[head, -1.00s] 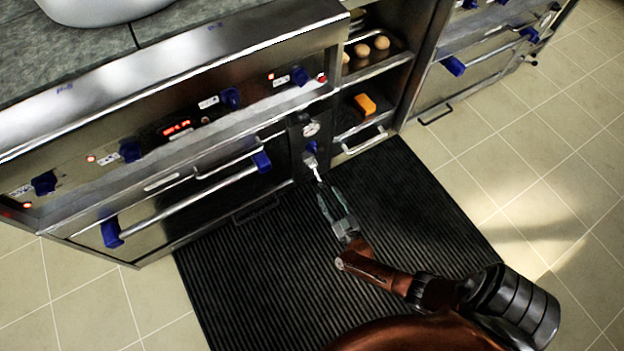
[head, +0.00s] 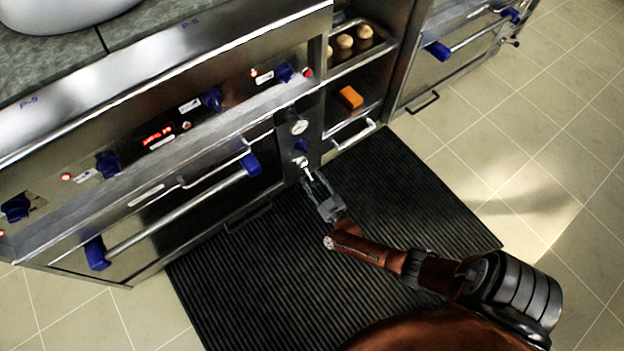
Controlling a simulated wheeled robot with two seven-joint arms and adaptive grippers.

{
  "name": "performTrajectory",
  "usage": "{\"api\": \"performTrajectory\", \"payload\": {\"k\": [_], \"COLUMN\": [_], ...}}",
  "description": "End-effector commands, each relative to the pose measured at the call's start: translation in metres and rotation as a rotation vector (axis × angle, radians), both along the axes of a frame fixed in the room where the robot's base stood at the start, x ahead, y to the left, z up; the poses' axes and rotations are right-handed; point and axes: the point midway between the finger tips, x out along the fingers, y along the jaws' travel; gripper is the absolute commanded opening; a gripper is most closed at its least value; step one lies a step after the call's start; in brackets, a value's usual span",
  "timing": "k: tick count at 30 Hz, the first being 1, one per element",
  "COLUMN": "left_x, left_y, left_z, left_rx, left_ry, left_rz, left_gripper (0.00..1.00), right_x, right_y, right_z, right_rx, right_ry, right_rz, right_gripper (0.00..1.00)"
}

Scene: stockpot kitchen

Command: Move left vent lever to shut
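A small vent lever (head: 306,168) with a bright metal tip sticks out of the narrow dark panel (head: 286,133) right of the oven door. A blue part (head: 301,146) and a round gauge (head: 299,127) sit above it on that panel. My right gripper (head: 316,181) is just below and in front of the lever. Its two fingers are spread, and the lever's tip is at or near the gap between them. I cannot tell whether they touch it. My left gripper is not in view.
The oven door's long handle (head: 180,217) with blue ends runs to the left of the panel. An open shelf with an orange block (head: 350,97) and several buns (head: 345,42) is to the right. A black ribbed mat (head: 400,200) covers the floor below.

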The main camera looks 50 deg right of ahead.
Motion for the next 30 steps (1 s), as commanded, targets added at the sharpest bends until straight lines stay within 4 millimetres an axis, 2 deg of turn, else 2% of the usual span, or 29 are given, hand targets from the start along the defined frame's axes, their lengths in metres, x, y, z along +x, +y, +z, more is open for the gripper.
{"api": "performTrajectory", "payload": {"k": [2, 15, 30], "left_x": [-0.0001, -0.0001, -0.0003], "left_y": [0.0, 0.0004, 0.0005], "left_z": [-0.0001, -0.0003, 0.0], "left_rx": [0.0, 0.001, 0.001], "left_ry": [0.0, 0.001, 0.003], "left_rz": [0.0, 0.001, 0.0], "left_gripper": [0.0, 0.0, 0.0], "right_x": [-0.0004, -0.0007, -0.0016], "right_y": [0.0002, 0.0001, -0.0003], "right_z": [-0.0003, -0.0007, -0.0006], "right_rx": [0.0, 0.0, 0.001], "right_ry": [0.0, 0.001, 0.003], "right_rz": [0.0, 0.0, -0.002], "right_gripper": [0.31, 0.01, 0.0]}}
